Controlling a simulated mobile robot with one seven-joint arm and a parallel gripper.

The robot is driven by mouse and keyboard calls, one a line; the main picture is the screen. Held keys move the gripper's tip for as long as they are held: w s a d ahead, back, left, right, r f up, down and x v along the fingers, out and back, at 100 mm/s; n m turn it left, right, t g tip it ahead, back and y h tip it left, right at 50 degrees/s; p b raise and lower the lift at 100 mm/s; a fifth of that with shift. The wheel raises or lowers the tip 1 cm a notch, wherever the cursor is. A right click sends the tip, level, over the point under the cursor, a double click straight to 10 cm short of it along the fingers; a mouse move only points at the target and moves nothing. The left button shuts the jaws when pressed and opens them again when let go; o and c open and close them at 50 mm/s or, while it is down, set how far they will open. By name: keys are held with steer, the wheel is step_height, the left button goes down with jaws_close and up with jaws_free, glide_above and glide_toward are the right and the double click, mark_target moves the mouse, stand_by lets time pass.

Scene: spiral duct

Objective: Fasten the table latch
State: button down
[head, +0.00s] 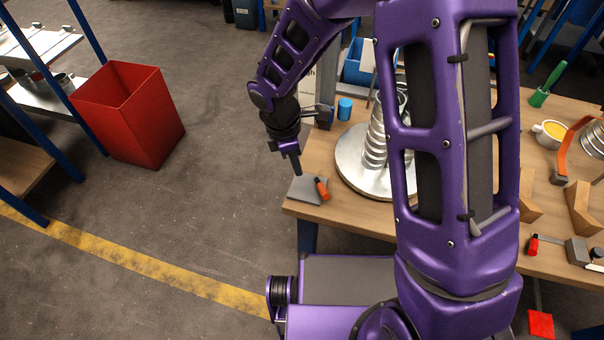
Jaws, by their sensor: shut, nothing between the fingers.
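A flat grey plate (304,191) with an orange-red lever (321,188) lies at the front left corner of the wooden table (360,217). It may be the table latch, but its small parts are too small to make out. My gripper (297,168) points down just above and behind the plate, left of the lever. Its fingers are shut and empty. I cannot tell whether the fingertips touch the plate.
A round metal base with a spiral duct (376,140) stands right of the plate. A blue cylinder (345,108) stands behind it. My arm hides the table's middle. A red bin (135,115) stands on the floor at left.

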steer(key=shift+a+r, duration=0.15)
steer(key=shift+r, duration=0.65)
steer(key=shift+a+r, duration=0.1)
steer(key=shift+r, duration=0.65)
